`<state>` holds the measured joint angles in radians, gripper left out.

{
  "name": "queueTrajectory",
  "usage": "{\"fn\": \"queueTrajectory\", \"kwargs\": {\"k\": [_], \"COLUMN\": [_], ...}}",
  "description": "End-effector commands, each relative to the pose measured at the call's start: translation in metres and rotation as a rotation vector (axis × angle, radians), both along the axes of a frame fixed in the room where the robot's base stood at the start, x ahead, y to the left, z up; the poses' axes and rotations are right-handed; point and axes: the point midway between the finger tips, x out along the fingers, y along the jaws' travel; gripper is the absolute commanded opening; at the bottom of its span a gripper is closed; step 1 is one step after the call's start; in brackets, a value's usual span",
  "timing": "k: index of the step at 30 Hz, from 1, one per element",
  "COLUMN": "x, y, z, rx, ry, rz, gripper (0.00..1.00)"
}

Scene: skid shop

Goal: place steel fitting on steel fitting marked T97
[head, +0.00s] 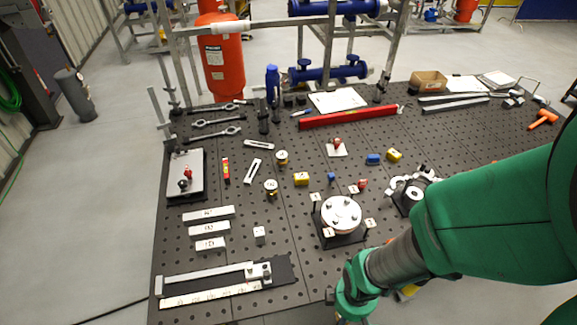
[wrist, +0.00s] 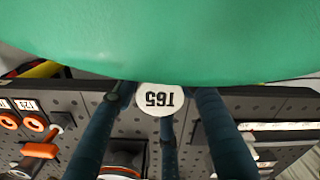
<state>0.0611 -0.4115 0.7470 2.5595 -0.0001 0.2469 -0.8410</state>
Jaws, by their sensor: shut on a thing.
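In the wrist view, my gripper (wrist: 163,115) has its dark blue fingers closed around a fitting with a round white top (wrist: 160,98), marked T65 and upside down in the picture. The fitting's body is mostly hidden by the fingers. In the head view, my green wrist shows at the bottom, by the table's front edge, and the fingertips and held fitting cannot be made out. I cannot read a T97 mark in either view, so I cannot tell which thing is the fitting marked T97.
The black perforated table (head: 290,225) holds a round flange on a stand (head: 341,214), a clamp fixture (head: 410,190), labelled steel bars (head: 208,213), yellow and blue blocks, and a red beam (head: 348,117). Orange ring pieces (wrist: 35,122) show in the wrist view. Open table lies between the small parts.

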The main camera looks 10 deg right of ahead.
Motion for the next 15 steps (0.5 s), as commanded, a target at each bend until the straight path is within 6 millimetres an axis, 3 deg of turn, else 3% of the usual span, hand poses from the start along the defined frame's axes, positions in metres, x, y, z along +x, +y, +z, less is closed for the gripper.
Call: {"fn": "queueTrajectory", "kwargs": {"k": [15], "x": [0.001], "y": [0.000], "z": [0.048], "rx": [0.000], "ry": [-0.006], "rz": [0.000], "gripper": [0.09]}}
